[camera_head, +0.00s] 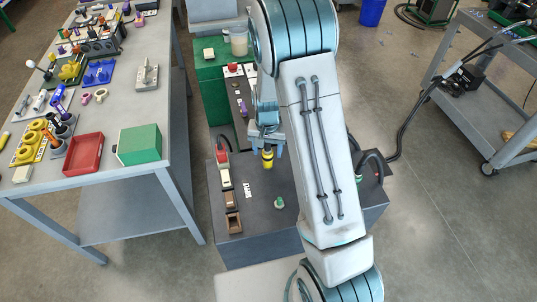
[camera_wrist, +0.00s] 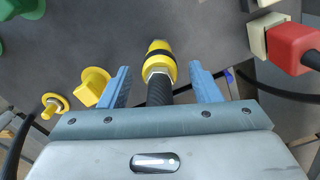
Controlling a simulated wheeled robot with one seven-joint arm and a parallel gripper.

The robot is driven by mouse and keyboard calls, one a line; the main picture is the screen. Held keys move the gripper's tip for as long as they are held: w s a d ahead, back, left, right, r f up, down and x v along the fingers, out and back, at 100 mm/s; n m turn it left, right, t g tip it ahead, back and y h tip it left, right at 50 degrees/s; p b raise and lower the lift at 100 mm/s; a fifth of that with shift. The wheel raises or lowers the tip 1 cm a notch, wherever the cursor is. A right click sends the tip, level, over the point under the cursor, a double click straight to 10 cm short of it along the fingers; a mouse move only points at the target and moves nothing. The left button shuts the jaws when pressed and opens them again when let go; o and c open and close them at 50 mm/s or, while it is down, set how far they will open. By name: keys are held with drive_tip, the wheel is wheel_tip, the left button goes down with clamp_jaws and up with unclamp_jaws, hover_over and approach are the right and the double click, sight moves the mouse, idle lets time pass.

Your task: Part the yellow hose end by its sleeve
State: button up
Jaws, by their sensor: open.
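The yellow hose end (camera_wrist: 160,62) shows in the wrist view just beyond and between my fingertips. It has a dark band around it, a pale metallic ring behind, and a black ribbed hose (camera_wrist: 159,92) running back between the fingers. Which part is the sleeve I cannot tell for sure. In the head view the yellow hose end (camera_head: 267,160) is below my gripper (camera_head: 267,149), over the dark cart top. My gripper also shows in the wrist view (camera_wrist: 160,72); its blue fingers are open, one each side of the hose, with visible gaps on both sides.
The dark cart top (camera_head: 256,218) carries a green fitting (camera_head: 279,204) and a row of brown and cream blocks (camera_head: 232,222). In the wrist view, a yellow fitting (camera_wrist: 92,85) is close to the left finger. A red connector (camera_wrist: 291,47) is at the right. A workbench (camera_head: 110,185) stands left.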

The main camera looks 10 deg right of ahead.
clamp_jaws()
drive_tip(key=shift+r, duration=0.15)
drive_tip(key=shift+r+p, duration=1.8)
drive_tip(key=shift+r, duration=1.05)
drive_tip(key=shift+r+p, duration=2.15)
drive_tip(key=shift+r, duration=2.35)
